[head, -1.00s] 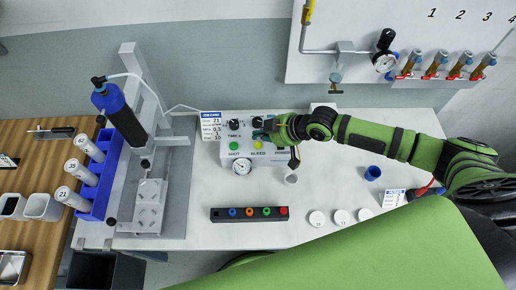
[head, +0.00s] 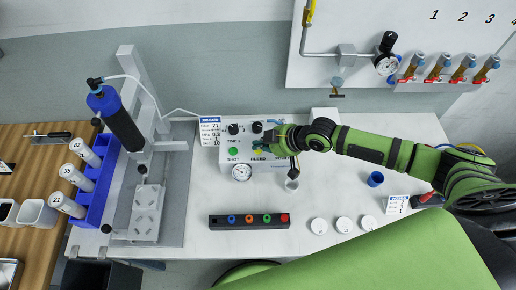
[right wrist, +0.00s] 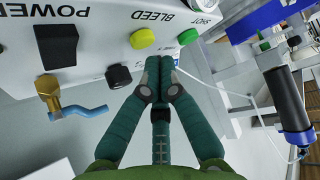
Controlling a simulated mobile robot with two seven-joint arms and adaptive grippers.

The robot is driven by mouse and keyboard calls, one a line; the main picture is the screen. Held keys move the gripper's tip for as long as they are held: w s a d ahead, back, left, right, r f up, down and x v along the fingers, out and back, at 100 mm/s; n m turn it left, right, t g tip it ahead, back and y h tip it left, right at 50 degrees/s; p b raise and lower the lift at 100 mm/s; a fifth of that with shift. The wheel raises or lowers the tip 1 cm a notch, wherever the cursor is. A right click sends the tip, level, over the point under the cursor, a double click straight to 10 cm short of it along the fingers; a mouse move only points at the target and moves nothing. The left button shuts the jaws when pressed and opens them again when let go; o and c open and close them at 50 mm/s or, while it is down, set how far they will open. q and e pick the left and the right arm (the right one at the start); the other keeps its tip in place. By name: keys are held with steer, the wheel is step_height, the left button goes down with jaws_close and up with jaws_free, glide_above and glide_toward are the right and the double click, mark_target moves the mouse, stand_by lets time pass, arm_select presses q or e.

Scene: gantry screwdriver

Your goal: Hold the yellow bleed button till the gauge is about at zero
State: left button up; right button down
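The dispenser control box (head: 212,166) stands at the back of the white bench. Its yellow BLEED button (right wrist: 143,39) shows in the right wrist view; in the head view my gripper mostly covers it. The box's round gauge (head: 242,172) is on its front, lower down; the needle is too small to read. My right gripper (right wrist: 160,66) is shut and empty, its fingertips together just in front of the panel, close beside the yellow button. It reaches the box from the right in the head view (head: 266,139). I cannot tell whether it touches the button. My left gripper is out of view.
The green SHOT button (right wrist: 188,36) and a black knob (right wrist: 118,76) flank the yellow button. A brass fitting with blue tube (right wrist: 60,100) sticks out of the box. A small cup (head: 292,184) stands near my gripper. A black rack (head: 222,222) lies in front.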

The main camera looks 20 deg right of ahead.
mark_target(260, 152)
stand_by(0.7)
steer(key=shift+f, duration=0.45)
steer(key=shift+f+b, duration=0.5)
steer(key=shift+b, duration=0.05)
stand_by(1.8)
steer(key=shift+r, duration=0.1)
steer(key=shift+r+p, duration=0.8)
steer(key=shift+p, duration=0.05)
step_height(260, 152, up, 5)
steer(key=p, duration=0.4)
steer(key=shift+r+p, duration=0.1)
steer(key=shift+p, duration=0.3)
